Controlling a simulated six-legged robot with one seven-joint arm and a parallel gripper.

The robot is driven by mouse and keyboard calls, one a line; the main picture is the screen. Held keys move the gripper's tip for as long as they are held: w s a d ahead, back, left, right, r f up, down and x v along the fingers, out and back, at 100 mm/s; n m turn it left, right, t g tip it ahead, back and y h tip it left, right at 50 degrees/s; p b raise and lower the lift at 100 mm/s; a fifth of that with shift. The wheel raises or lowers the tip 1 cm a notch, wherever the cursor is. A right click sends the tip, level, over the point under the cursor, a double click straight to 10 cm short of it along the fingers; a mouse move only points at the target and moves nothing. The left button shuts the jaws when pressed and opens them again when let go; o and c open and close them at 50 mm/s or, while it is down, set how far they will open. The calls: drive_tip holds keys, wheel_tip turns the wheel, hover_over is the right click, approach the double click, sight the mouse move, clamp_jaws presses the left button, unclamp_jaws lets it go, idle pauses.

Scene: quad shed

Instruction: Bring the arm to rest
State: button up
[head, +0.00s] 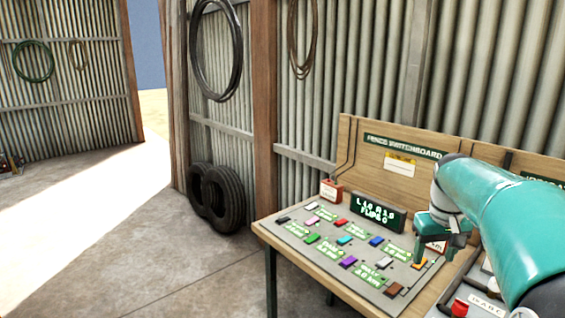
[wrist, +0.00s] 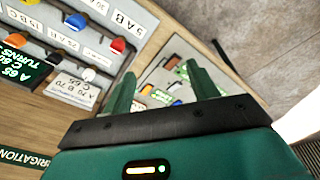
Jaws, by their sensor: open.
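My gripper (wrist: 161,92) shows in the wrist view with its two green fingers apart and nothing between them. In the head view my teal arm reaches in from the right, and my gripper (head: 436,256) hangs over the right end of the fence switchboard panel (head: 290,236). Whether its fingertips touch the panel or an orange switch (head: 419,264) beside them cannot be told. The arm hides part of the backboard and the bench's right side.
Several coloured switches sit on the panel below a small display (head: 379,212). A second panel with coloured knobs shows in the wrist view (wrist: 100,62). Tyres (head: 216,198) lean on the wall. The concrete floor (head: 140,262) left of the bench is clear.

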drive_tip(key=s+a+r+t, duration=0.2)
drive_tip(key=s+a, duration=0.9)
drive_tip(key=a, duration=0.3)
drive_tip(key=s+a+f+t, duration=0.1)
drive_tip(key=s+a+f, duration=0.1)
drive_tip(key=s, duration=0.3)
drive_tip(key=s+a+f+t+y, duration=0.1)
drive_tip(key=s+a+f, duration=0.2)
drive_tip(key=s+a, duration=0.2)
drive_tip(key=shift+s+f+n, duration=0.15)
drive_tip(key=shift+f+n, duration=0.05)
drive_tip(key=shift+n, duration=0.2)
drive_tip(key=c, duration=0.5)
drive_tip(key=shift+d, duration=0.15)
drive_tip(key=shift+d, duration=0.1)
